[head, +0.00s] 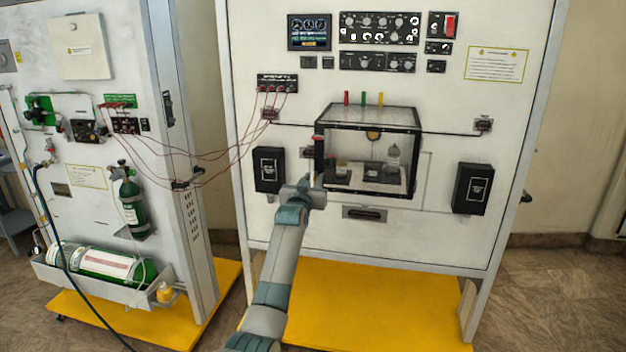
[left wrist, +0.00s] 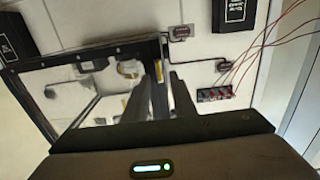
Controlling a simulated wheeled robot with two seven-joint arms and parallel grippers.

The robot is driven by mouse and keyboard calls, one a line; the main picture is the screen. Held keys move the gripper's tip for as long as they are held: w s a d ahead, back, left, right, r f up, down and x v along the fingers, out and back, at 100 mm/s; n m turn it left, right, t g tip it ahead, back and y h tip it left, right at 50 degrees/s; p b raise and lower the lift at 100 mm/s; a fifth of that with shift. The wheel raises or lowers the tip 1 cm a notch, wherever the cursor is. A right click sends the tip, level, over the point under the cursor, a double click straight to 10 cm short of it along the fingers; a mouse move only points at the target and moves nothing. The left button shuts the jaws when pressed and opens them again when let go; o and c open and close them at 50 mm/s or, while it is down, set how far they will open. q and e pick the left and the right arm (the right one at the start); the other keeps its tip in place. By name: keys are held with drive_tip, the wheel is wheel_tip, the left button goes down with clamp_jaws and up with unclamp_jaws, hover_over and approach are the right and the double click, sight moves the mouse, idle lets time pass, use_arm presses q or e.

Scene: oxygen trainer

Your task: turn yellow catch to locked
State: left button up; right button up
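A clear case with a black frame (head: 368,111) is mounted on the middle of the white panel. A round yellow piece (head: 374,135) shows through its upper part. It also seems to show in the left wrist view (left wrist: 128,69); I cannot tell whether it is the yellow catch or how a catch is set. My left gripper (head: 318,172) is at the case's left front edge, seen partly from behind. In the left wrist view its two dark fingers (left wrist: 163,85) are apart, with the case's black edge between or behind them. Contact is unclear. My right gripper is out of view.
Black boxes flank the case at left (head: 269,169) and right (head: 473,188). Red cables (head: 226,160) hang between this panel and the left cabinet, which carries green cylinders (head: 100,264). A yellow base (head: 370,305) extends below the panel.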

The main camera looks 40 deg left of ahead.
use_arm(q)
clamp_jaws()
